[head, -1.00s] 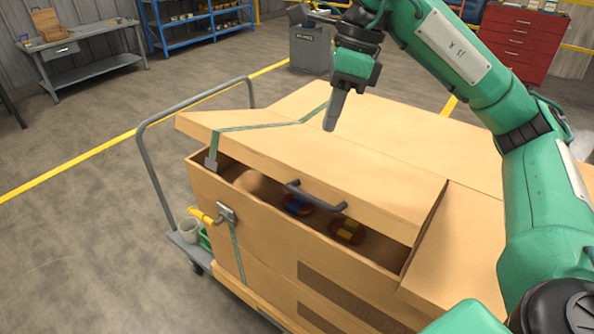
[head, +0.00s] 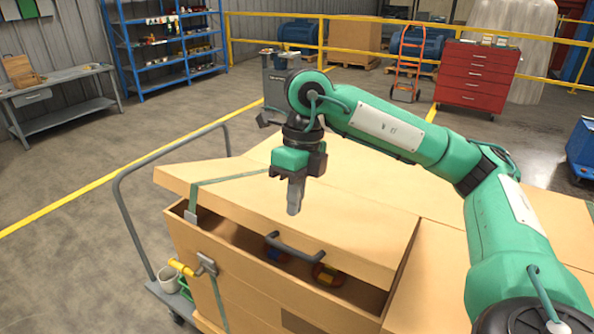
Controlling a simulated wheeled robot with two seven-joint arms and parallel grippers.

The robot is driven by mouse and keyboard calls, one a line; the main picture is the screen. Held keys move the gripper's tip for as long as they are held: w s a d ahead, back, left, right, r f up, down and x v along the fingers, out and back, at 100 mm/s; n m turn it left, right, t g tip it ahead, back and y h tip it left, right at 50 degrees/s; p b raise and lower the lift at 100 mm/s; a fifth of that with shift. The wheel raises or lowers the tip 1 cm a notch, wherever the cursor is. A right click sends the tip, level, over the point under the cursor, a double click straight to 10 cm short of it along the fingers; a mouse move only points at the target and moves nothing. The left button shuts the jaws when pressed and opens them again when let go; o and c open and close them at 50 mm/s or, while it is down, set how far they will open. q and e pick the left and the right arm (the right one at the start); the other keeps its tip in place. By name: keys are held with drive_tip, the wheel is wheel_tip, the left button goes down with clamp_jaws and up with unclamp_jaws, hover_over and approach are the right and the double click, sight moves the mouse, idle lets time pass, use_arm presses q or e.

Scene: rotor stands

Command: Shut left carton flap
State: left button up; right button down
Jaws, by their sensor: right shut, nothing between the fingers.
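A large tan carton (head: 238,289) stands on a grey cart. Its left flap (head: 350,236), with a dark handle (head: 295,247) at its front edge, is tilted and partly raised. A dark gap shows under its front edge, with a few coloured items inside, one red and yellow (head: 328,274). A green strap (head: 230,178) runs across the flap's left end and ends in a metal buckle. My right gripper (head: 294,207) points down over the flap behind the handle, its fingers shut and empty. I cannot tell whether the fingertips touch the flap. My left gripper is out of view.
The cart's grey push rail (head: 122,212) rises at the carton's left. A workbench, blue shelves and a red tool cabinet (head: 474,77) stand far back. Open floor lies to the left.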

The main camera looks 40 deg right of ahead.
drive_tip(key=p, duration=0.2)
hover_over(292, 232)
drive_tip(key=s+a, duration=0.2)
drive_tip(key=s, duration=0.1)
drive_tip(key=d+x, duration=0.1)
drive_tip(key=x, duration=0.4)
drive_tip(key=shift+x, duration=0.95)
drive_tip(key=shift+w, duration=0.15)
